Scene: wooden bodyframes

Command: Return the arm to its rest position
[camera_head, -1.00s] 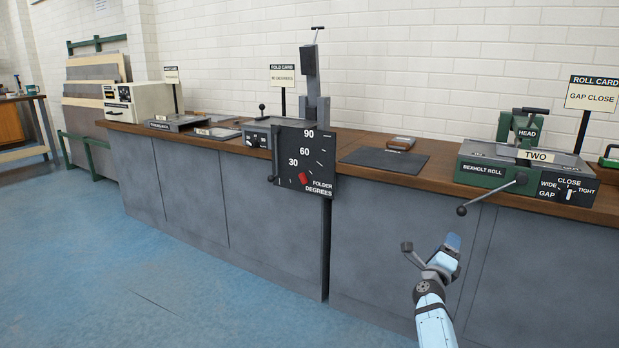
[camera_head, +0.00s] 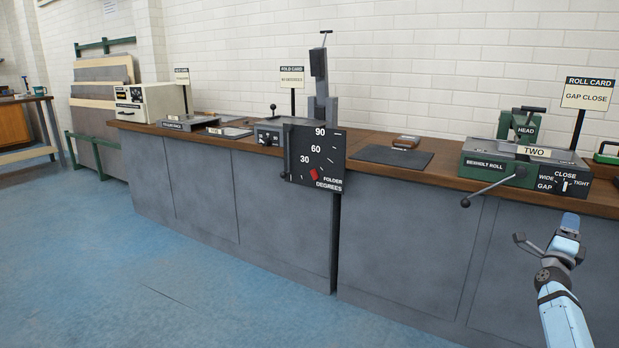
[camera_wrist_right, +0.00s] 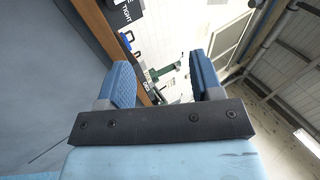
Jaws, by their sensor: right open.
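My right arm comes in from the lower right of the head view. Its gripper (camera_head: 570,222) is in front of the grey bench front, near the roll machine, and touches nothing that I can see. In the right wrist view the two blue fingers of the right gripper (camera_wrist_right: 160,82) stand apart with nothing between them. My left arm and left gripper are not in view.
A long bench with a wooden top (camera_head: 455,181) bears the green and grey roll machine (camera_head: 490,167), whose crank lever (camera_head: 490,190) sticks out in front. The folder dial plate (camera_head: 315,160) hangs over the bench edge. Blue floor (camera_head: 210,290) in front is clear.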

